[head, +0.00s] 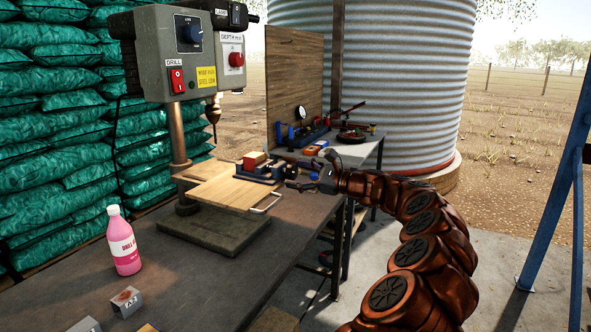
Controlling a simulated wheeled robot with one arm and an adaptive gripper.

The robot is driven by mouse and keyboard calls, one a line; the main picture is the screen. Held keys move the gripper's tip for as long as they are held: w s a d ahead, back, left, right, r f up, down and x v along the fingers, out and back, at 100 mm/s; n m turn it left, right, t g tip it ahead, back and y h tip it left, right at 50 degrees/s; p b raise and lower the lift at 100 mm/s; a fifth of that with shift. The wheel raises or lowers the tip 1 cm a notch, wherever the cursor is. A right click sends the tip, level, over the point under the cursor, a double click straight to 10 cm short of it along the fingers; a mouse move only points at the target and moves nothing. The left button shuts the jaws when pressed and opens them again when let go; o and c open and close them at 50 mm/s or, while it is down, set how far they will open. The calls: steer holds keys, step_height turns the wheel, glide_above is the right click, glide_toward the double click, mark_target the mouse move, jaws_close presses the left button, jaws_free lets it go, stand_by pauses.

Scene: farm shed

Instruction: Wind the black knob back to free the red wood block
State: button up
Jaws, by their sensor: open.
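The red wood block (254,159) sits in a small blue vise (268,173) on the drill press's wooden table. The black knob (291,172) shows as a small dark shape at the vise's right end, close to my gripper. My gripper (304,174) is open, reaching in from the right with its fingers about the knob. I cannot tell whether the fingers touch it. The far side of the block and part of the knob are hidden.
The grey drill press (190,60) stands over the wooden table (228,192), which has a metal handle. A pink bottle (123,241) stands at the front left. A second bench (352,152) with tools is behind.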

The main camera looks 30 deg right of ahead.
steer(key=shift+r+m+p, duration=0.15)
steer(key=shift+m+p, duration=0.8)
steer(key=shift+p, duration=1.35)
steer(key=shift+r+m+p, duration=0.1)
steer(key=shift+m+p, duration=0.85)
steer(key=shift+p, duration=1.3)
steer(key=shift+m+p, duration=0.5)
steer(key=shift+p, duration=0.75)
steer(key=m+p, duration=0.2)
steer(key=p, duration=0.3)
steer(key=shift+m+p, duration=0.4)
steer(key=m+p, duration=0.3)
steer(key=p, duration=0.2)
steer(key=shift+m+p, duration=0.3)
steer(key=shift+p, duration=0.1)
steer(key=m+p, duration=0.4)
steer(key=p, duration=0.1)
steer(key=m+p, duration=0.2)
steer(key=m, duration=0.2)
steer(key=shift+p, duration=0.4)
steer(key=shift+f+m, duration=0.15)
steer(key=shift+m, duration=0.35)
steer(key=m, duration=0.9)
